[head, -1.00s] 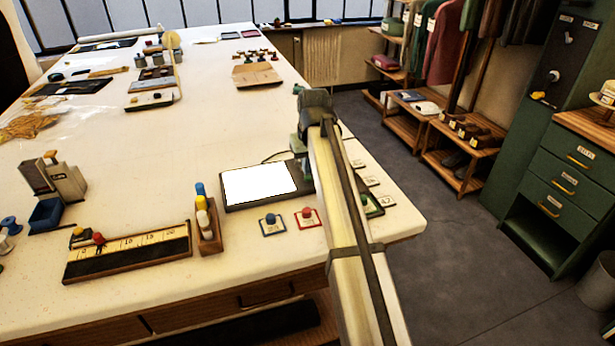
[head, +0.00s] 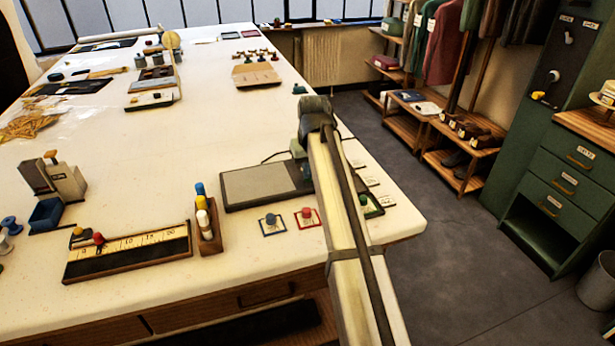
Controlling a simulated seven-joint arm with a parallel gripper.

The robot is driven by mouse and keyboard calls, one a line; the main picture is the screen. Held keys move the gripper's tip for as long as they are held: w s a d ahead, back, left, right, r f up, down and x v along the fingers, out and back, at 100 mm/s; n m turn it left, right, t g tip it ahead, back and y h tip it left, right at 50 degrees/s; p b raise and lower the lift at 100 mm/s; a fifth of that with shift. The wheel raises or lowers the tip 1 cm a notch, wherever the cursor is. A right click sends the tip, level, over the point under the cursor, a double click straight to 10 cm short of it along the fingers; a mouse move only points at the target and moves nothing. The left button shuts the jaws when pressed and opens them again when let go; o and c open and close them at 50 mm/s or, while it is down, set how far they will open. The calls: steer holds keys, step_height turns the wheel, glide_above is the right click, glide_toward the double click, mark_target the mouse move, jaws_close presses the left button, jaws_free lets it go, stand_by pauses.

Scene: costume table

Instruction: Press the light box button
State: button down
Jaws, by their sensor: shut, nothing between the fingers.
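The light box (head: 255,186) is a flat dark slab near the table's front right; its panel is grey and unlit. My arm crosses in front of the box's right end.
A blue button (head: 270,220) and a red button (head: 306,214) on small cards lie in front of the box. A green button (head: 364,201) lies right of my arm. A bottle rack (head: 209,235) and a ruler board (head: 128,252) stand left. The table's middle is clear.

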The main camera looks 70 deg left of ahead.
steer(key=shift+r, duration=3.35)
